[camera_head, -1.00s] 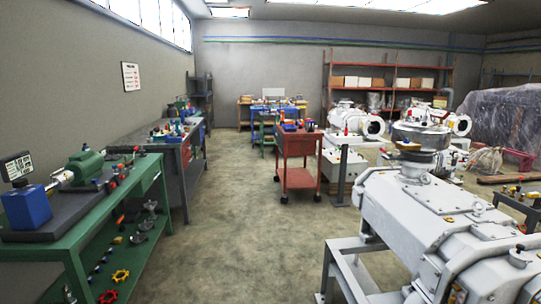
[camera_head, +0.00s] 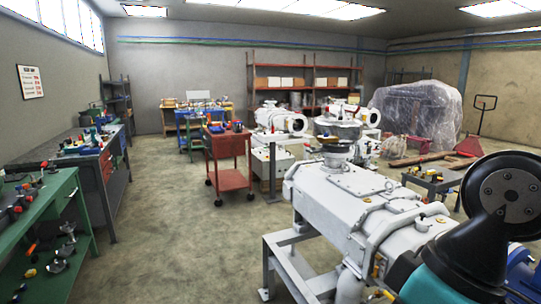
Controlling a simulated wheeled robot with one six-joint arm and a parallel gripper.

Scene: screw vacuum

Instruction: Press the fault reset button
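I cannot make out a fault reset button in this view. A pale, cabinet-like box (camera_head: 268,163) stands on the floor behind a thin dark post (camera_head: 272,172), right of the red cart; controls on it are too small to tell. The large white vacuum machine (camera_head: 345,190) sits on a grey frame in the right foreground. My gripper is not in view.
A dark round part with bolts (camera_head: 508,195) and a teal housing (camera_head: 435,285) fill the lower right close by. A red cart (camera_head: 228,146) stands mid-room. Green (camera_head: 62,190) and grey (camera_head: 118,170) benches line the left. The floor (camera_head: 185,235) between is clear.

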